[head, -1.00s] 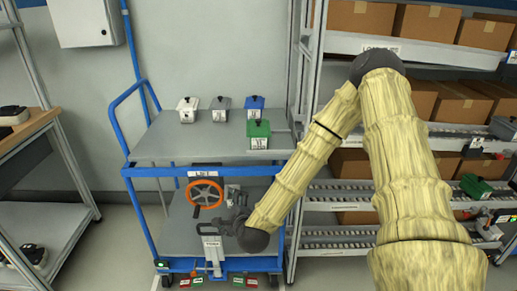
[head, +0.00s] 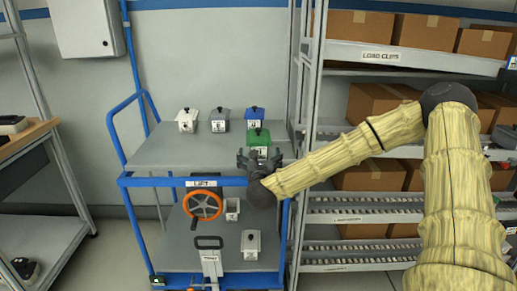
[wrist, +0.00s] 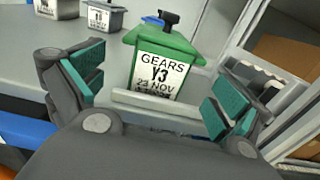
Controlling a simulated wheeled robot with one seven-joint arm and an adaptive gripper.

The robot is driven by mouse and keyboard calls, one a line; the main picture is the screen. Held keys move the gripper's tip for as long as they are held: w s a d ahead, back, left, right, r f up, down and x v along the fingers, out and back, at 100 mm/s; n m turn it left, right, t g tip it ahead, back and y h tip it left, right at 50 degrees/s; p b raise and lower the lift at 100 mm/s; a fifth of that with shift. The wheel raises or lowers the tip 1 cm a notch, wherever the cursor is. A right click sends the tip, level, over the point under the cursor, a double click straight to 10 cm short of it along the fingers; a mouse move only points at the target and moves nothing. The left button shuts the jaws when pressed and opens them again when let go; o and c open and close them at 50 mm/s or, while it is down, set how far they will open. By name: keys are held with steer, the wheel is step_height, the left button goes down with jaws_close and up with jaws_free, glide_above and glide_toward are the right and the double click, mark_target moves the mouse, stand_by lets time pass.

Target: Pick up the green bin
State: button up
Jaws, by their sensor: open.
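The green bin (head: 258,138) stands upright on the top shelf of the blue-framed cart (head: 160,152), near its front right edge. My gripper (head: 260,162) is at the cart's front edge, just before the bin. In the wrist view my gripper (wrist: 160,92) is open, its teal pads spread to the left and right of the bin. The pads appear apart from it.
White (head: 187,120), grey (head: 220,119) and blue (head: 255,118) bins stand behind the green bin. An orange handwheel (head: 203,202) and two small pale bins are on the lower shelf. A rack with cardboard boxes (head: 377,103) stands close on the right.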

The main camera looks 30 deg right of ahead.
steer(key=shift+x, duration=3.4)
steer(key=shift+a, duration=0.1)
steer(key=c, duration=1.4)
steer(key=shift+o, duration=0.2)
steer(key=shift+r, duration=0.1)
